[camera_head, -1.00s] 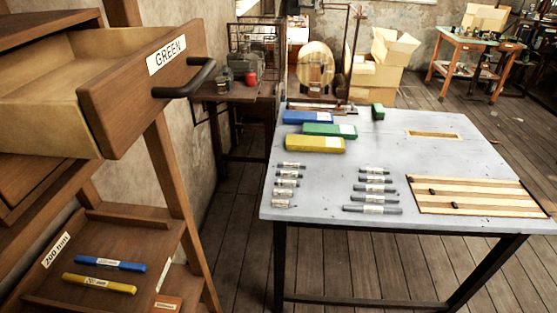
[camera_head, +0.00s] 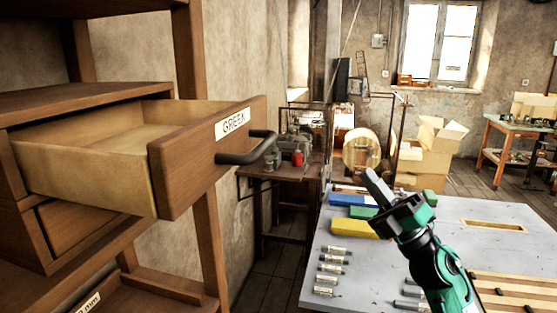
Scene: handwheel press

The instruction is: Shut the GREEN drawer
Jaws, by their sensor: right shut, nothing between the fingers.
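The GREEN drawer (camera_head: 185,170) is pulled well out of the wooden cabinet (camera_head: 85,97) at the left, and its inside looks empty where it shows. Its front carries a white label reading GREEN (camera_head: 233,124) and a dark bar handle (camera_head: 248,150). My right gripper (camera_head: 372,180) is raised in front of the grey table, to the right of the handle and clearly apart from it. Its fingers are together with nothing between them. My left gripper does not show.
The grey table (camera_head: 480,210) holds blue, green and yellow boxes (camera_head: 358,229), several labelled cylinders (camera_head: 330,268) and a striped wooden board (camera_head: 515,295). A small side table (camera_head: 285,172) stands behind the drawer handle. Between drawer and table there is a gap of open floor.

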